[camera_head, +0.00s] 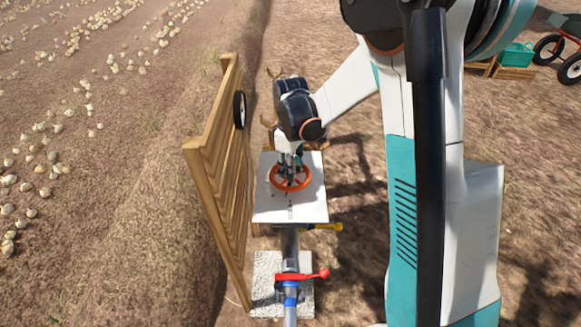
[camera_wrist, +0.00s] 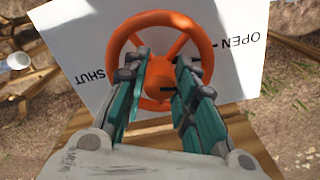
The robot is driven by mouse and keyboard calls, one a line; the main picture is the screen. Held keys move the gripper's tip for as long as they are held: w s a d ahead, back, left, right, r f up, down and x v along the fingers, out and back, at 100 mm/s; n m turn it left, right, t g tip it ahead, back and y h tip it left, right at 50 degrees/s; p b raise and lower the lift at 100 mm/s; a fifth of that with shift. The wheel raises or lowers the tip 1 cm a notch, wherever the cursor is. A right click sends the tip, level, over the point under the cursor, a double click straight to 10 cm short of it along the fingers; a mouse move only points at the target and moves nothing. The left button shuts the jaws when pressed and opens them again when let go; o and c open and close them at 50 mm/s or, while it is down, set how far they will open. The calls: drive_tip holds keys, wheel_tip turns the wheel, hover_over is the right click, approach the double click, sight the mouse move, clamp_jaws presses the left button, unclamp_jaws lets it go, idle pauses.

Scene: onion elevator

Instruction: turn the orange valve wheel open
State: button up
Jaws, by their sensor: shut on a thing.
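The orange valve wheel (camera_head: 276,182) lies on a white panel (camera_head: 308,207) above a pipe in the head view. In the wrist view the wheel (camera_wrist: 193,29) fills the upper middle, with its rim, spokes and hub showing. The panel (camera_wrist: 88,46) there bears the words "SHUT" at the left and "OPEN" at the upper right. My gripper (camera_wrist: 167,70) reaches over the lower part of the wheel, its two fingers on either side of the hub. It is shut on the wheel; the exact finger contact is partly hidden. My gripper also shows above the wheel in the head view (camera_head: 289,160).
A wooden slatted fence (camera_head: 225,165) with a small black wheel (camera_head: 239,110) stands close at the left. Onions (camera_head: 60,128) lie on soil at the far left. A teal crate (camera_head: 515,56) sits back right.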

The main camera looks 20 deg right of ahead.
drive_tip(key=shift+n, duration=1.2)
drive_tip(key=o, duration=0.8)
wheel_tip(320, 180, up, 12)
